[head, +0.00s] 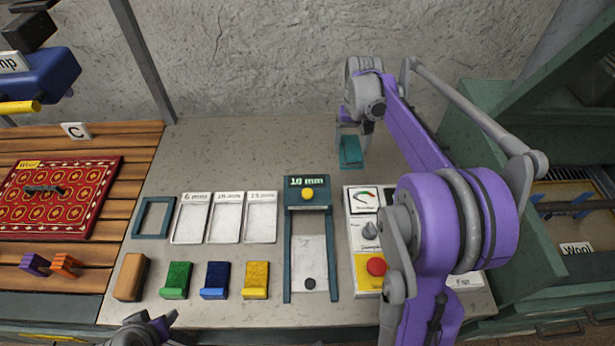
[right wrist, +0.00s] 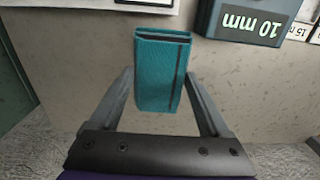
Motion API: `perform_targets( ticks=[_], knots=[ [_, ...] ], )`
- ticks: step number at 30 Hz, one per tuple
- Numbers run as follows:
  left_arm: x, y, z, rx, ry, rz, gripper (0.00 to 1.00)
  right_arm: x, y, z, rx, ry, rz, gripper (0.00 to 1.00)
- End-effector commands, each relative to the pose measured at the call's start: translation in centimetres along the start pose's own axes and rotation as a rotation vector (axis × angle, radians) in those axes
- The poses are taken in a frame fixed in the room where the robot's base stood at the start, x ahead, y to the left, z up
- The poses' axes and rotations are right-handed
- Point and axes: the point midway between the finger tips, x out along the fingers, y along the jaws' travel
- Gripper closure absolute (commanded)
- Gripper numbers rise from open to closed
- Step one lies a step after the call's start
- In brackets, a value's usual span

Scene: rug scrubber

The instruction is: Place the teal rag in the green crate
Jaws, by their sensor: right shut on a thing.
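The teal rag (head: 351,152) is a small folded block at the back of the grey counter, right of the 10 mm gauge. My right gripper (head: 352,132) reaches down over it and is shut on it. In the right wrist view the rag (right wrist: 161,72) sits between the two fingers (right wrist: 160,82); whether it touches the counter is unclear. I cannot pick out a green crate in either view. My left gripper (head: 150,330) shows only in part at the bottom left edge, and its jaws are not clear.
The 10 mm gauge (head: 307,190) and a control panel (head: 362,205) stand in front of the rag. Several coloured blocks line the front. A red rug (head: 62,205) lies on wooden slats at left. A green machine (head: 520,215) stands at right. The back left counter is clear.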

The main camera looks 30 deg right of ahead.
Motion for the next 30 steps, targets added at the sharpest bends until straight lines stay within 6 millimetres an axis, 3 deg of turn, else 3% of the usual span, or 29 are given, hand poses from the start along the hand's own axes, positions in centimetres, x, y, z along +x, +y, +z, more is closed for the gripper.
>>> perform_targets(
  ticks=[6, 18, 30],
  knots=[
    [0.2, 0.0, 0.2, 0.000, -0.002, 0.000, 0.50, 4.1, 0.0, 0.0, 0.000, 0.000, 0.000, 0.74],
    [0.3, 0.0, 0.3, 0.000, -0.003, 0.000, 0.50, 8.9, 0.0, 0.0, 0.000, 0.000, 0.000, 0.74],
    [0.4, 0.0, 0.5, 0.000, -0.004, 0.000, 0.50, 9.7, 0.0, 0.1, 0.000, 0.000, 0.000, 0.74]
  ],
)
